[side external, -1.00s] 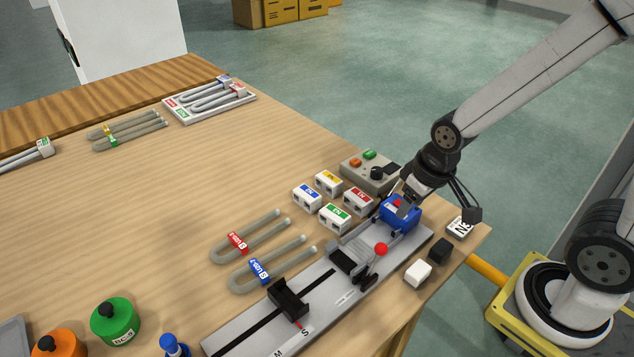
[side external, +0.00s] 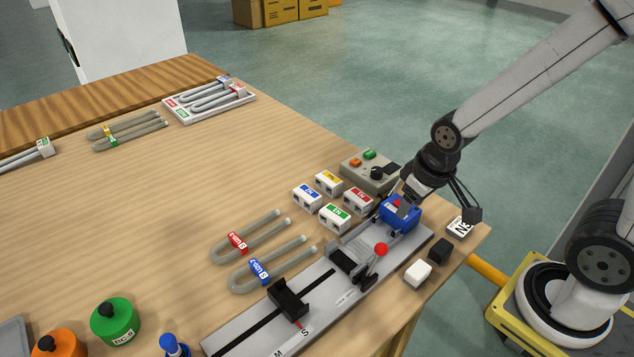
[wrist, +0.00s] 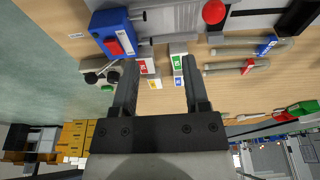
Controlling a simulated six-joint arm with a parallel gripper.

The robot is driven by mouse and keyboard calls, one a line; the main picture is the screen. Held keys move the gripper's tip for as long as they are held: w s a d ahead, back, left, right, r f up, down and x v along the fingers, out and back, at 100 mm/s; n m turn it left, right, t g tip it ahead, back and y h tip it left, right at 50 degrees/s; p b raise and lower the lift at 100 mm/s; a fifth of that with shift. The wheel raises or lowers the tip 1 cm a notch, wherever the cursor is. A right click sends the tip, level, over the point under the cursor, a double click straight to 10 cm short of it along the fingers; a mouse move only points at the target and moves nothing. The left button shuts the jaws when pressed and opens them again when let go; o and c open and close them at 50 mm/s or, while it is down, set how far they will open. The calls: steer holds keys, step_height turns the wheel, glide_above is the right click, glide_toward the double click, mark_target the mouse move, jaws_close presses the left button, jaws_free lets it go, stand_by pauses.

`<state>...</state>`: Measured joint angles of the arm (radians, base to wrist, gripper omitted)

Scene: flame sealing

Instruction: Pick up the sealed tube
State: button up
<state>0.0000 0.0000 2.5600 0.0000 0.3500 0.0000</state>
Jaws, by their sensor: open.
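Two U-shaped grey tubes lie on the table, one with a red label (side external: 236,241) and one with a blue label (side external: 258,270). Both also show at the right of the wrist view, the red-labelled tube (wrist: 235,67) and the blue-labelled tube (wrist: 262,47). More U-tubes with capped ends (side external: 215,97) lie in a white tray (side external: 199,117) at the back. I cannot tell which tube is sealed. My gripper (wrist: 158,64) is open and empty, over the work area by the blue box (side external: 400,214) with a red button, apart from the tubes.
Several white blocks with coloured labels (side external: 334,217) stand near the gripper, beside a grey control box (side external: 367,172). A rail fixture (side external: 237,333) carries a clamp and a red-knobbed lever (side external: 381,249). Green (side external: 115,321) and orange (side external: 58,346) containers stand front left. The table middle is clear.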

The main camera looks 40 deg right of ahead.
steer(key=shift+o, duration=0.2)
steer(key=o, duration=0.5)
steer(key=m+g+y, duration=0.2)
steer(key=m+y, duration=0.3)
steer(key=m, duration=1.4)
glide_toward(258, 268)
steer(key=a, duration=0.1)
steer(key=shift+x, duration=1.75)
steer(key=shift+w+d+f, duration=0.15)
steer(key=shift+f, duration=0.05)
steer(key=shift+x, duration=2.5)
